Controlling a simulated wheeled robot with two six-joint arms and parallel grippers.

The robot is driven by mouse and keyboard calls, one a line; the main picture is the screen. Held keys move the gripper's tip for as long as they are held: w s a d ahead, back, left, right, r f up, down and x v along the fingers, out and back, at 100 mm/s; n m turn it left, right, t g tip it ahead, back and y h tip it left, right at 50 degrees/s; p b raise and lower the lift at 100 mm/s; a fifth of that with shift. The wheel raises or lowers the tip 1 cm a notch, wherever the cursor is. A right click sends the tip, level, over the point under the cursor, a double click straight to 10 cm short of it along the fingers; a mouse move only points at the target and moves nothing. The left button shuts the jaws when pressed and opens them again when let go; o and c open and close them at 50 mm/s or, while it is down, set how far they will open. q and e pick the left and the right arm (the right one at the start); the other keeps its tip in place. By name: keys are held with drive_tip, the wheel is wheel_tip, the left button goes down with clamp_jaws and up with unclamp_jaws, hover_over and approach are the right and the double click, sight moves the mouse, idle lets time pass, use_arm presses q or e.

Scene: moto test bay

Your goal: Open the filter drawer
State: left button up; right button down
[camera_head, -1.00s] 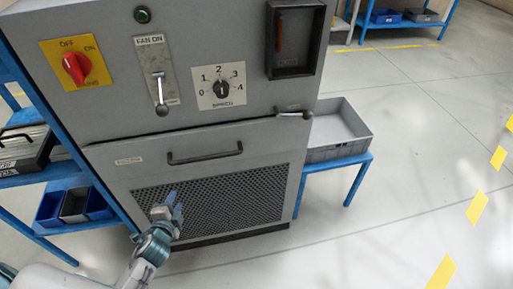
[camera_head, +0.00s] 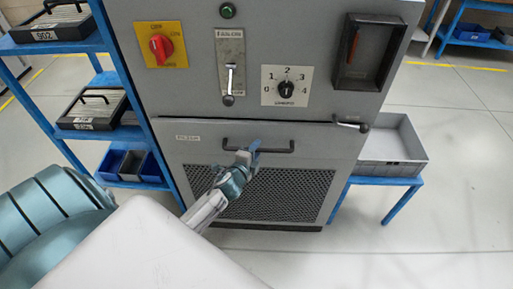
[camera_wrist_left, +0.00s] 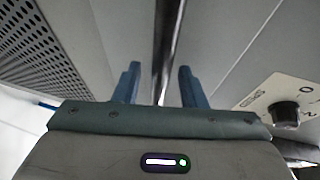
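The filter drawer (camera_head: 310,145) is a grey front panel in the cabinet, with a small label at its left. It looks closed. Its dark bar handle (camera_head: 278,150) runs across the upper part, partly hidden by my gripper. My left gripper (camera_head: 252,150) is at the middle of the handle. In the left wrist view my left gripper (camera_wrist_left: 160,85) is open, with the handle bar (camera_wrist_left: 167,40) showing between its two blue fingers, apart from both. I cannot tell how deep the bar sits between them. My right gripper is out of view.
A small latch lever (camera_head: 350,124) sits at the drawer's upper right. Above are a red switch (camera_head: 161,47), a fan lever (camera_head: 229,80) and a dial (camera_head: 287,88). A mesh panel (camera_head: 280,195) lies below. A blue rack stands left; a grey tray (camera_head: 395,170) sits right.

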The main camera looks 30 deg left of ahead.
use_arm(q)
drive_tip(key=shift+w, duration=0.35)
clamp_jaws()
drive_tip(key=shift+f, duration=0.1)
